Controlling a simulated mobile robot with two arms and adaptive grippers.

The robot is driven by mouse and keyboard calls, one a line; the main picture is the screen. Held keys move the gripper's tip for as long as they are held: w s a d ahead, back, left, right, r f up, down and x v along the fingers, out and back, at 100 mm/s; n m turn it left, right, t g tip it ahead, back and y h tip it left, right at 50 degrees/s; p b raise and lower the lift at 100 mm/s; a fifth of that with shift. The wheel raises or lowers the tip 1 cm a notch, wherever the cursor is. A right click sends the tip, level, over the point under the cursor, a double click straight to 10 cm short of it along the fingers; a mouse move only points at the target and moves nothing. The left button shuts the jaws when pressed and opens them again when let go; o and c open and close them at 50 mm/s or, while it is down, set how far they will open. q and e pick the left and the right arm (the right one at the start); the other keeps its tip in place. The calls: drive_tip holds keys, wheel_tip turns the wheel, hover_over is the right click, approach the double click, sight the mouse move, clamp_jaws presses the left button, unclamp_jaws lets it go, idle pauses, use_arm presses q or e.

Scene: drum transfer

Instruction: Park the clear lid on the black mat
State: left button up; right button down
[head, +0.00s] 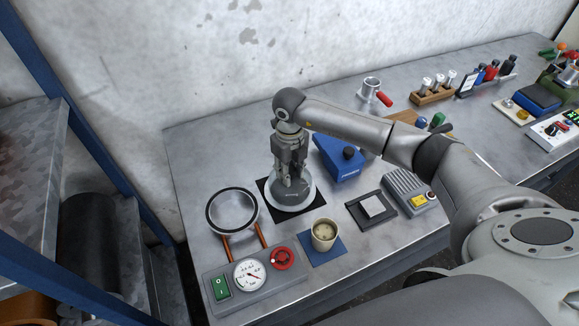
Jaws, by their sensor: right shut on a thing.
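My right gripper (291,183) points straight down over the black mat (287,215) on the metal bench. It is shut on the clear lid (302,200), a round see-through disc with a pale rim. The lid lies over the mat, and the mat's dark corners show around it. I cannot tell whether the lid touches the mat. The lid's middle is hidden by the fingers. A round open vessel with a black rim (232,188) stands to the left of the mat. My left gripper is not in view.
A beige cup (324,234) on a blue mat stands in front. A gauge panel (249,275) sits at the front left. A blue block (339,158) stands right behind the mat. A white square on a dark pad (372,207) and a grey device (409,191) lie to the right.

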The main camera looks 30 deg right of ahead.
drive_tip(key=shift+f, duration=0.25)
drive_tip(key=shift+f, duration=0.15)
drive_tip(key=c, duration=1.1)
unclamp_jaws()
